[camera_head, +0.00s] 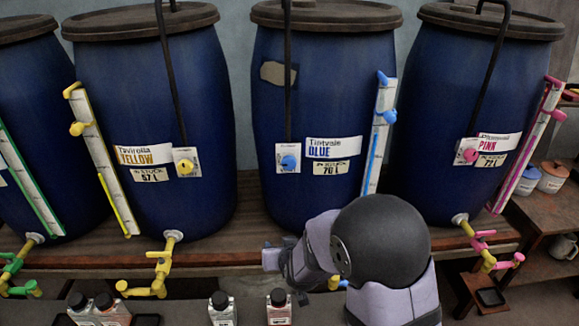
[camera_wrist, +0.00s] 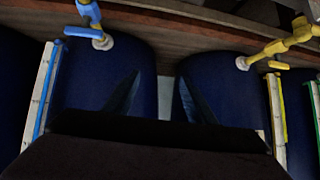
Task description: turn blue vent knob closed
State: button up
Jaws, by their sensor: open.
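The blue vat (camera_head: 322,85) stands in the middle of the head view, labelled BLUE. A round blue knob (camera_head: 288,162) sits on a small white plate on its front. Another blue knob (camera_head: 388,117) sticks out from the upper part of its level gauge (camera_head: 375,150), below a blue cap. I cannot tell from the pictures which is the vent knob. My gripper (camera_head: 272,259) is low in front of this vat, below the knobs and apart from them. In the wrist view my gripper (camera_wrist: 160,98) is open and empty, and the scene appears upside down.
The yellow vat (camera_head: 150,80) stands to the left and the pink vat (camera_head: 465,90) to the right. A yellow tap (camera_head: 160,272) and a pink tap (camera_head: 485,245) jut forward. Small bottles (camera_head: 222,308) stand in front. The blue tap (camera_wrist: 88,15) shows in the wrist view.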

jog(key=w+d+r+t, duration=0.1)
jog(key=w+r+t, duration=0.35)
jog(key=r, duration=0.35)
jog(key=t+h, duration=0.2)
jog(key=t, duration=0.2)
send_near(289, 165)
jog(key=w, duration=0.1)
jog(key=shift+m+g, duration=0.25)
jog(key=shift+m, duration=0.15)
jog(key=shift+w+d+r+p, duration=0.15)
jog(key=shift+w+p, duration=0.6)
jog(key=shift+w, duration=1.15)
jog(key=shift+w+a+r+p, duration=0.1)
jog(key=shift+w+p, duration=0.65)
jog(key=shift+w, duration=1.15)
jog(key=c, duration=1)
